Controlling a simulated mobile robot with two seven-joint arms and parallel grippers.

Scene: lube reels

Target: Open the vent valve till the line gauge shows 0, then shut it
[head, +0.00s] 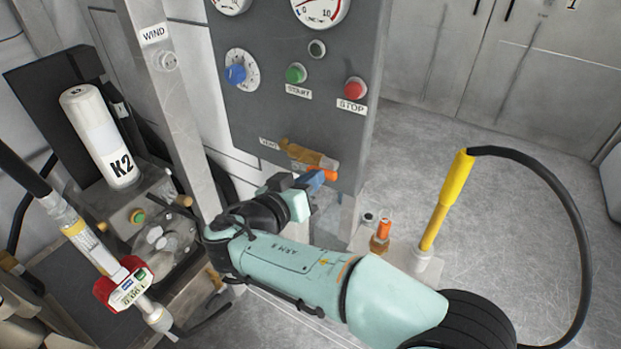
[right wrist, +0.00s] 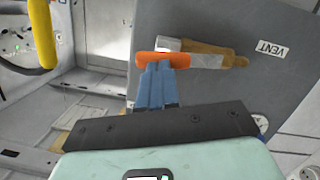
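The vent valve (head: 308,155) is a brass-coloured body low on the grey panel, with an orange handle (head: 328,174). In the right wrist view, the valve body (right wrist: 212,50) runs right from the orange handle (right wrist: 163,60), near the VENT label (right wrist: 271,49). My right gripper (head: 318,179) is at the handle. Its blue fingers (right wrist: 158,76) are together, with their tips against or just before the handle, which extends past them on both sides; I cannot tell whether they touch. Two gauges (head: 321,8) are cut off at the top, so their readings are hidden. My left gripper is out of view.
A blue knob (head: 236,74), a green START button (head: 296,73) and a red STOP button (head: 355,88) sit above the valve. A yellow rod (head: 448,200) with a black hose stands to the right. A white K2 cylinder (head: 101,137) and machinery stand left. The right floor is mostly clear.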

